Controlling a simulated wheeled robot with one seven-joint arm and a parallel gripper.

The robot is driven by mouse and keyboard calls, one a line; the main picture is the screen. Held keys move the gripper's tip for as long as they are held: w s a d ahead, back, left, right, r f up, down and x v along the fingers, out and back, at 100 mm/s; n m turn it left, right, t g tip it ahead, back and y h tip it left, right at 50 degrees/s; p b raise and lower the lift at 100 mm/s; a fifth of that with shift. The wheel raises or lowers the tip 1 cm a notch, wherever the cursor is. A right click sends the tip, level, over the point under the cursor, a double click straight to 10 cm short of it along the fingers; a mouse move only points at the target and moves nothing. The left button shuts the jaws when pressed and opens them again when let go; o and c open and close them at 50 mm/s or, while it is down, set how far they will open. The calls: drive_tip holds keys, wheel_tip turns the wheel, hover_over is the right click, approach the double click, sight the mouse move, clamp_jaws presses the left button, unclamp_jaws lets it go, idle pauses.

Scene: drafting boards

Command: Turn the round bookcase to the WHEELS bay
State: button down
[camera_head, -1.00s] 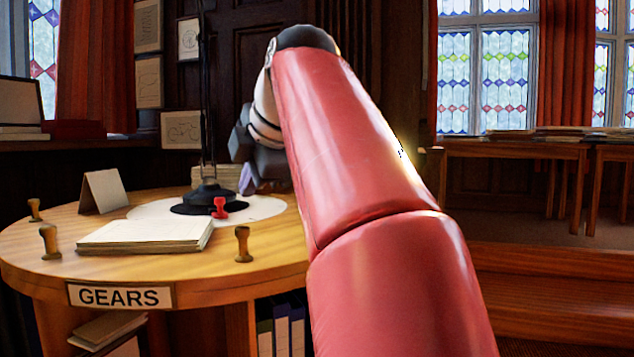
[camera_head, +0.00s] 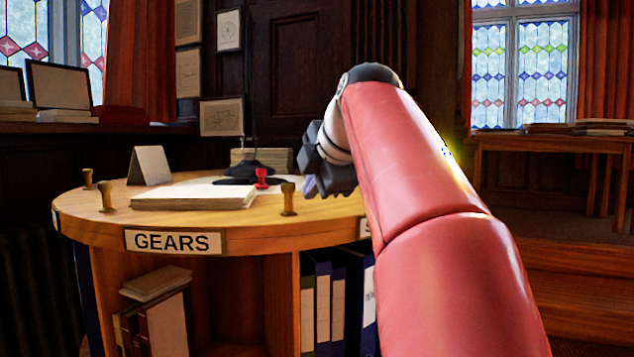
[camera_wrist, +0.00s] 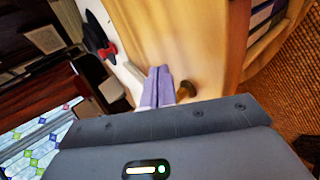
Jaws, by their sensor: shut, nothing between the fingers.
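The round bookcase (camera_head: 275,238) has a pale wooden top and open bays below. A GEARS label (camera_head: 173,242) faces me on its rim, and part of another label shows at the right, its word hidden by my arm. No WHEELS label is in view. Several brass pegs stand along the top's edge; the nearest brass peg (camera_head: 288,199) is right of the GEARS label. My gripper (camera_head: 314,187) is over the right part of the top, partly hidden by my arm. In the wrist view its lavender fingers (camera_wrist: 158,88) are closed together and empty, close to a brass peg (camera_wrist: 186,91).
Binders (camera_head: 335,300) fill a lower bay. A table (camera_head: 540,145) stands at the right behind, and wooden steps are at the lower right.

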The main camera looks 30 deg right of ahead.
drive_tip(key=shift+f, duration=0.65)
drive_tip(key=shift+r, duration=0.1)
drive_tip(key=shift+m+h, duration=0.5)
drive_tip(key=shift+m, duration=0.1)
drive_tip(key=shift+w+a, duration=0.2)
drive_tip(key=shift+a, duration=1.25)
drive_tip(key=shift+w+a, duration=0.2)
drive_tip(key=shift+a, duration=1.25)
drive_tip(key=shift+w+a, duration=0.2)
drive_tip(key=shift+a, duration=1.25)
drive_tip(key=shift+d, duration=0.15)
drive_tip(key=shift+s+d+r+p, duration=0.25)
drive_tip(key=shift+d+r+p, duration=0.25)
drive_tip(key=shift+r, duration=0.1)
wheel_tip(320, 180, up, 8)
drive_tip(key=p, duration=0.6)
drive_tip(key=shift+p, duration=0.35)
